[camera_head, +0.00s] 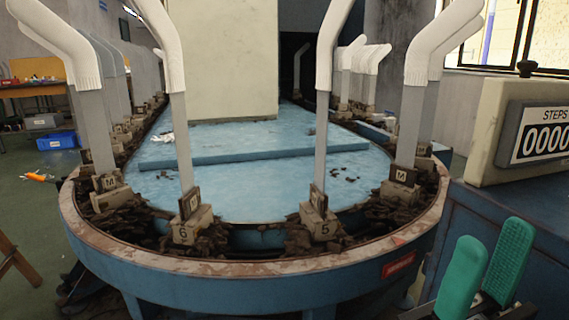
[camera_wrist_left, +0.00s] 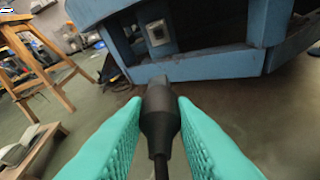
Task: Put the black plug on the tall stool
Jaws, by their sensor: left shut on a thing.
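The black plug (camera_wrist_left: 160,122) is between the green pads of my left gripper (camera_wrist_left: 158,104) in the left wrist view. The gripper is shut on it, and a black cable trails from the plug toward the bottom. A tall wooden stool (camera_wrist_left: 40,68) stands at the upper left of that view, apart from the plug; its top is partly cut off. In the head view, a piece of wooden leg (camera_head: 14,262) shows at the left edge; I cannot tell if it is the same stool. My right gripper (camera_head: 493,240) is open and empty at the lower right. My left gripper is outside the head view.
A blue oval machine (camera_head: 250,292) with white sock forms fills the middle. A grey socket box (camera_wrist_left: 158,36) is on its blue side. A counter box (camera_head: 500,110) stands at the right. A blue crate (camera_head: 56,140) lies on the floor at the left.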

